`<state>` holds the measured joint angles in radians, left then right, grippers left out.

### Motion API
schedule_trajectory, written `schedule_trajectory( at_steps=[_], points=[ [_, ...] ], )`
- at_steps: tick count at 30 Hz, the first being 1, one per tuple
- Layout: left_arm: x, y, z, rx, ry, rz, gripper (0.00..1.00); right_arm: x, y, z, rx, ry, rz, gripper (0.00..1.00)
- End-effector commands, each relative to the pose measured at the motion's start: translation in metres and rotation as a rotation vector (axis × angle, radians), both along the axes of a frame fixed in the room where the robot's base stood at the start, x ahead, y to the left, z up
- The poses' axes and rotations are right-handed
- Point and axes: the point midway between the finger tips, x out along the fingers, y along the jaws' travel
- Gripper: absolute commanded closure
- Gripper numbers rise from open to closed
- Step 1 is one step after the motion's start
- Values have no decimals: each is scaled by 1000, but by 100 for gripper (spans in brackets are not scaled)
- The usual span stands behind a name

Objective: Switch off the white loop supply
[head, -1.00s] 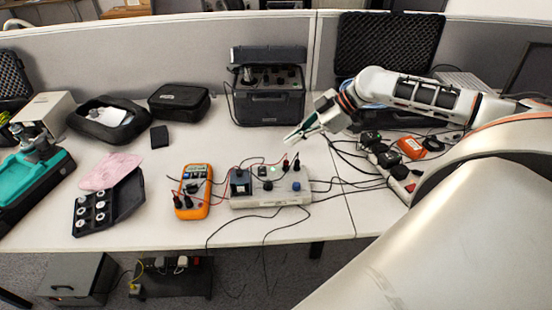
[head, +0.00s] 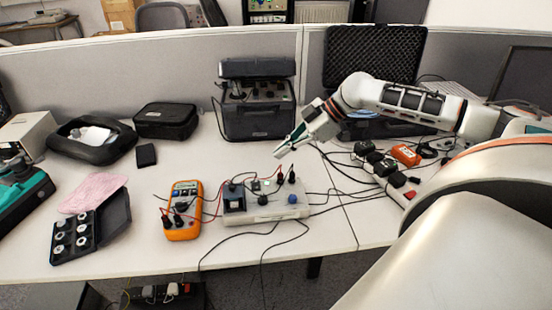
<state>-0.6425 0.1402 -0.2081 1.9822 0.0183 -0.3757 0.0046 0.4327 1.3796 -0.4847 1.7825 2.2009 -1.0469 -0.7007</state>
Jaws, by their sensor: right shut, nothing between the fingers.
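The white loop supply (head: 268,213) is a low white box in the middle of the bench. It has a dark module at its left end, a black knob, a blue knob (head: 292,198) and upright plugs with leads at its back right. My right gripper (head: 279,155) is shut and empty. In the picture its fingertips show just above the back edge of the supply; they look apart from it, but the height gap is hard to judge. The small switch and display details are too small to read. My left gripper is not in view.
An orange multimeter (head: 184,212) stands left of the supply, joined by red and black leads. A dark instrument case (head: 256,112) stands behind. Power strip plugs and an orange box (head: 405,155) lie right. Loose cables hang over the front edge. A weight case (head: 75,235) sits left.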

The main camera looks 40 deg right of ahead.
Motion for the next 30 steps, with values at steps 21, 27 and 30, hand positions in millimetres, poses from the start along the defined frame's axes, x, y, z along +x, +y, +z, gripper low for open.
schedule_trajectory(
  at_steps=[21, 27, 30],
  points=[
    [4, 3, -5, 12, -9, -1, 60, 40, 45, -95, 0, 4, -1, 100],
    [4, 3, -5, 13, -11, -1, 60, 41, 44, -100, 0, 2, -1, 100],
    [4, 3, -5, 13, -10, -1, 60, 41, 44, -99, 0, 2, 0, 100]
  ],
)
